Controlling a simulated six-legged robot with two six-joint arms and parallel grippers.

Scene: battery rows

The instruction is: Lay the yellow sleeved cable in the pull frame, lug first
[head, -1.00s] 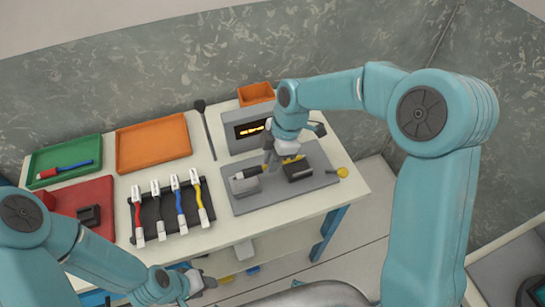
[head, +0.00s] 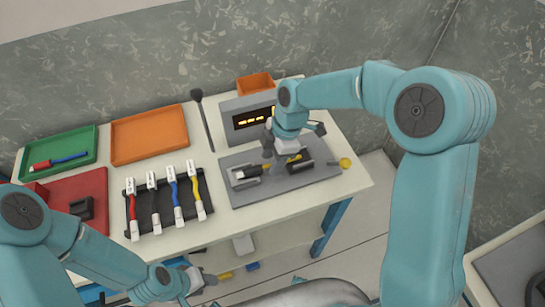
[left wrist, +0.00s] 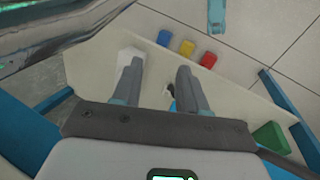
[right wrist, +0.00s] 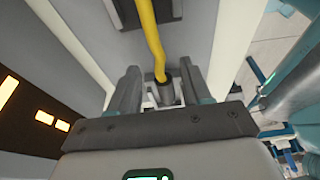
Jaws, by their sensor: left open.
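A cable with a yellow stretch (head: 293,158) and a dark sleeve (head: 252,171) lies across the pull frame (head: 240,182) on a grey plate (head: 275,190); its middle is partly hidden. My right gripper (head: 275,155) is over it. In the right wrist view the yellow cable (right wrist: 150,38) runs down to a dark collar and a grey cylinder (right wrist: 165,94) between the fingers, with gaps at both sides. Another yellow cable (head: 200,192) with white ends lies in the dark rack (head: 190,222). My left gripper (left wrist: 158,82) is open and empty below the table's front edge.
A console (head: 232,125) with lit bars stands behind the plate. An orange tray (head: 150,138), a green tray (head: 80,140) and a red tray (head: 95,190) are at left. Red, black and blue cables share the rack. Coloured blocks (left wrist: 187,47) lie below the table.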

